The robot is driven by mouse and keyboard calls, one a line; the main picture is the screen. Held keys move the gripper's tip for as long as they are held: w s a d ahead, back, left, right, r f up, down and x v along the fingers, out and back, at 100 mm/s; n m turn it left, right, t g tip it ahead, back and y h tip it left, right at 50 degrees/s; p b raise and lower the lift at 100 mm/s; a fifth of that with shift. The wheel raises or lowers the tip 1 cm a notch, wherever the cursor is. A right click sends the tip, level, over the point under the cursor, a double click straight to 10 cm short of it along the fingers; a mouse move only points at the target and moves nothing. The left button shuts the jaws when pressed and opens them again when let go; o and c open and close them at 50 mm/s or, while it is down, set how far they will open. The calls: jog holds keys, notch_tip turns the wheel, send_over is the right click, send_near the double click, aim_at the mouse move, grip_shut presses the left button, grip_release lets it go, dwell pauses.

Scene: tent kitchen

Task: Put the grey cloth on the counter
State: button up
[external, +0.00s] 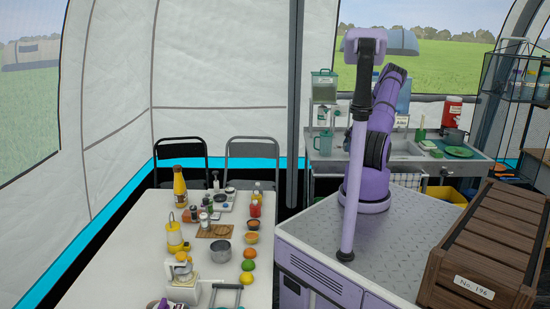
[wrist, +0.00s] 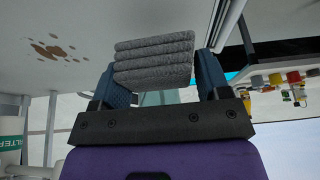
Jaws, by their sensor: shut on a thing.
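The grey cloth (wrist: 154,60) is folded in thick layers and shows in the wrist view. My gripper (wrist: 158,72) is shut on it, with one dark blue finger at each side. In the external view my purple arm rises from its base, and the gripper and cloth are hidden behind it. The counter (external: 325,155) with a sink stands along the back at the right. My arm covers part of it in the external view.
A white table (external: 130,265) with bottles and fruit is at the left. In the wrist view, a pale surface (wrist: 100,20) has a brown stain.

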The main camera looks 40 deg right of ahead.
jog(key=shift+w+d, duration=0.5)
jog(key=shift+f, duration=1.8)
jog(key=shift+f, duration=0.15)
jog(key=o, duration=0.9)
